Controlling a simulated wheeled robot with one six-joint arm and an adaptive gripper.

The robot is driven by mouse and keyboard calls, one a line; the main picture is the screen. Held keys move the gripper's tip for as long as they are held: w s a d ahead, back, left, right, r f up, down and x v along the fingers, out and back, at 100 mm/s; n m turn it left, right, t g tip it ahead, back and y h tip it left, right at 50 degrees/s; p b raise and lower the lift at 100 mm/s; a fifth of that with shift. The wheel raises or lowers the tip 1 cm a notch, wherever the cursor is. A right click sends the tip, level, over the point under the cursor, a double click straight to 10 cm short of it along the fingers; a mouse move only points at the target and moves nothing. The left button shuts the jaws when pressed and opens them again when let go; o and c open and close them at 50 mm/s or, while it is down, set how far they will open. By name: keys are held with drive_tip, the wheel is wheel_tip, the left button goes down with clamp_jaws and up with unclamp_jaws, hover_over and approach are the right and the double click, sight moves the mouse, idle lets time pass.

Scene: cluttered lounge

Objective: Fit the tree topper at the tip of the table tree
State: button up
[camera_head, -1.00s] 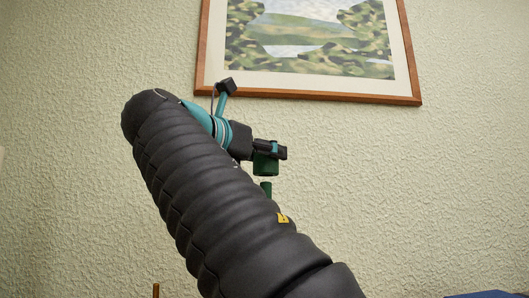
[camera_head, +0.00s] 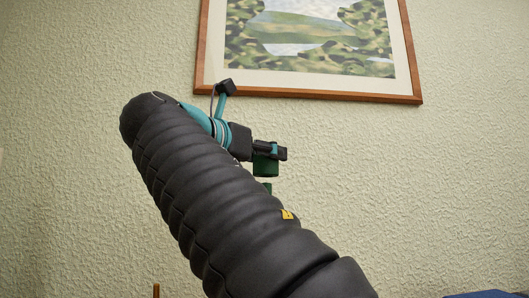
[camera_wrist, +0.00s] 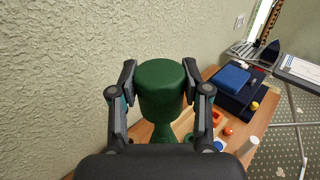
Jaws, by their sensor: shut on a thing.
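My gripper (camera_wrist: 159,92) is shut on the dark green tree topper (camera_wrist: 161,88), a rounded, cup-like piece with a flat top. In the head view my gripper (camera_head: 270,151) holds the topper (camera_head: 265,168) upright beyond my arm. Just below it, a short green piece (camera_head: 267,187), seemingly the table tree's tip, shows with a small gap between them. My arm hides the rest of the tree there. In the wrist view a green flared part (camera_wrist: 164,138) shows below the topper; I cannot tell whether they touch.
A wooden table (camera_wrist: 257,125) holds a blue folded item (camera_wrist: 231,77), a yellow ball (camera_wrist: 254,106), an orange ball (camera_wrist: 228,131) and a white cylinder (camera_wrist: 247,147). A textured wall (camera_wrist: 60,70) stands close on the left. A framed picture (camera_head: 412,75) hangs behind.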

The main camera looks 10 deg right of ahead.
drive_tip(key=shift+f+b, duration=1.55)
drive_tip(key=shift+f, duration=0.8)
drive_tip(key=o, duration=1.1)
drive_tip(key=shift+o, duration=0.2)
drive_tip(key=shift+s+a, duration=0.1)
drive_tip(key=v, duration=1.2)
